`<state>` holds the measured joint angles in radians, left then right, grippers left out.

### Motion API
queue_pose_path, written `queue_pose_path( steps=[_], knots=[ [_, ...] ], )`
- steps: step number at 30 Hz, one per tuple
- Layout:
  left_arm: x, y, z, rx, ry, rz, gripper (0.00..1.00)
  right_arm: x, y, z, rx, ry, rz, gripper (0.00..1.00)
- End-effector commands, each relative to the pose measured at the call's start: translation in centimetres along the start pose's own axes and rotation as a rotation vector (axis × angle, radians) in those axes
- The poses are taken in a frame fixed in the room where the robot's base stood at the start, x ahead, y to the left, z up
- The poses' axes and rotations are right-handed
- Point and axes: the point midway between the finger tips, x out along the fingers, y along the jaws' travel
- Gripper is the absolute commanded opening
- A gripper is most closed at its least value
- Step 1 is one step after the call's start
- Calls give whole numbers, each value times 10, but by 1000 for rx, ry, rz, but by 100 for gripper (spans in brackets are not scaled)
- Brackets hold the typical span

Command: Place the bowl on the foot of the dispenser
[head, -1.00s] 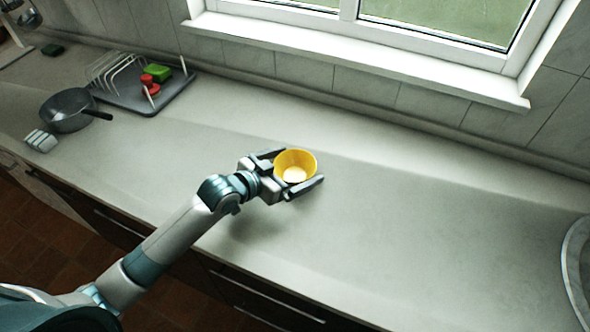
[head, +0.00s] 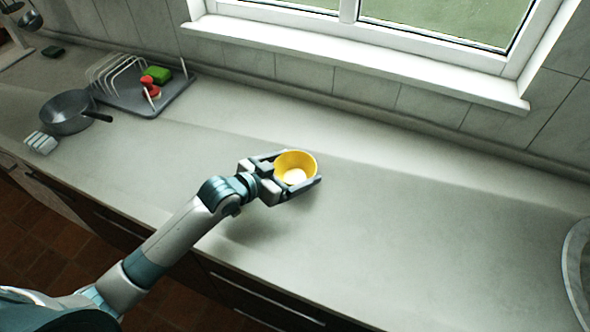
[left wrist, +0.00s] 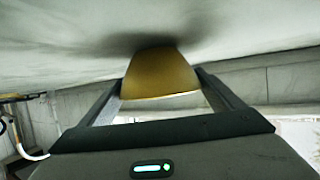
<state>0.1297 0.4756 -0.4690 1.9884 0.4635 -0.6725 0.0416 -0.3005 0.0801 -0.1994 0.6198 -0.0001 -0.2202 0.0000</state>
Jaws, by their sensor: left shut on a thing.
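I cannot tell whether the bowl touches the counter. No dispenser shows in these frames. My right gripper is not in view.
A dark pan (head: 68,112), a light ribbed object (head: 41,143) and a grey tray (head: 172,98) with a white rack, a green block and a red item stand at the left. A round metal rim (head: 574,265) shows at the right edge. The counter (head: 430,230) between is clear.

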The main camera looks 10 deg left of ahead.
Motion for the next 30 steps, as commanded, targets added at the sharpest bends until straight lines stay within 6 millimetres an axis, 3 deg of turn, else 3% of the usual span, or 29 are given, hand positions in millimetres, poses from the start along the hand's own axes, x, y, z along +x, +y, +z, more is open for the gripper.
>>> queue_pose_path(
  steps=[11, 21, 30],
  knots=[
    [-16, 2, -39, 3, 7, 1, 55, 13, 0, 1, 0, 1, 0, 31],
    [-37, 69, -72, 0, 8, 4, 55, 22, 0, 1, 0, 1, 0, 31],
    [-50, 108, -92, 0, 5, 1, 55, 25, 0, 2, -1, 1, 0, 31]
  ],
)
